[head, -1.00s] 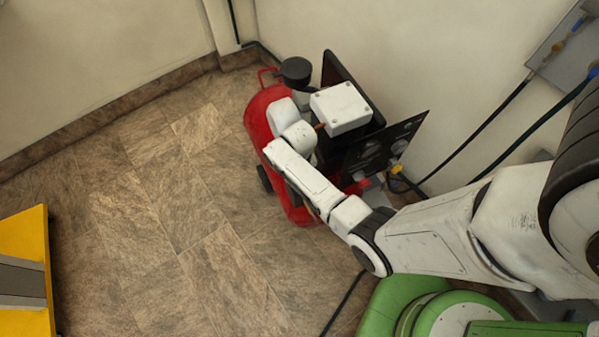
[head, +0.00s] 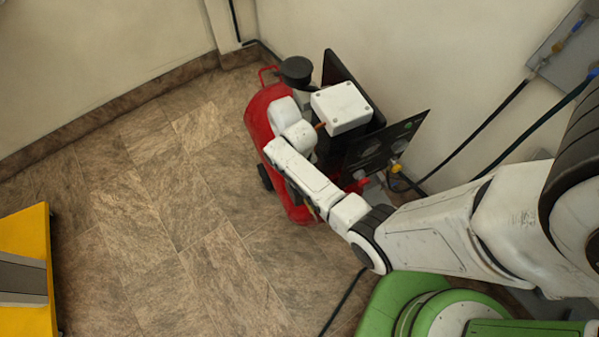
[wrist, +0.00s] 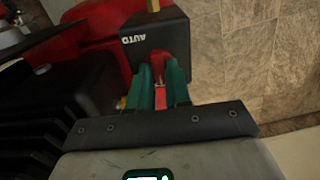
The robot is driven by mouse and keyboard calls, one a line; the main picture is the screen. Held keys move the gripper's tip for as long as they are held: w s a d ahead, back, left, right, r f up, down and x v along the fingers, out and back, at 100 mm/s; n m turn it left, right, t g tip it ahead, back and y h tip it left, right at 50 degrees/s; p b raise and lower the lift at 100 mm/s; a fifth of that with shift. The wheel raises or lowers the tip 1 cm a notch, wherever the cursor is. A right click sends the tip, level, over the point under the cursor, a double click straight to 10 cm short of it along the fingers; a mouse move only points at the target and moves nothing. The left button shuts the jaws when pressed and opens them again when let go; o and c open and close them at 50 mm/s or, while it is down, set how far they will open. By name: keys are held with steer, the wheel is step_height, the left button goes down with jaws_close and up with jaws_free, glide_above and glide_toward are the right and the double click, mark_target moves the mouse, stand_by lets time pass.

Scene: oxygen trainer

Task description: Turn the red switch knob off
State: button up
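The red switch knob (wrist: 160,96) shows in the wrist view on a black switch box (wrist: 155,42) marked AUTO. My gripper (wrist: 160,80) has its two green fingers on either side of the knob, and the red fills the narrow gap between them. The fingers look closed against it. In the head view the box, the knob and the fingers are hidden behind my arm and the machine. The red compressor tank (head: 262,118) stands on the floor near the wall.
A white box (head: 341,106) and a dark panel (head: 385,142) sit on the compressor, close to my arm. Dark hoses (head: 478,138) run along the wall at right. A yellow object (head: 25,235) is at far left. The tiled floor between is clear.

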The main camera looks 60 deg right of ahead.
steer(key=o, duration=0.3)
steer(key=shift+o, duration=0.2)
step_height(320, 180, up, 11)
steer(key=p, duration=0.1)
stand_by(0.3)
steer(key=shift+f, duration=0.15)
stand_by(0.4)
steer(key=s+a+r+n, duration=0.3)
steer(key=s+a+r, duration=0.2)
steer(key=s, duration=0.2)
steer(key=s+a+r+n+t, duration=0.1)
steer(key=s+a+r+n, duration=0.2)
steer(key=s+a+r, duration=0.2)
steer(key=shift+s+a, duration=0.7)
steer(key=shift+s, duration=0.4)
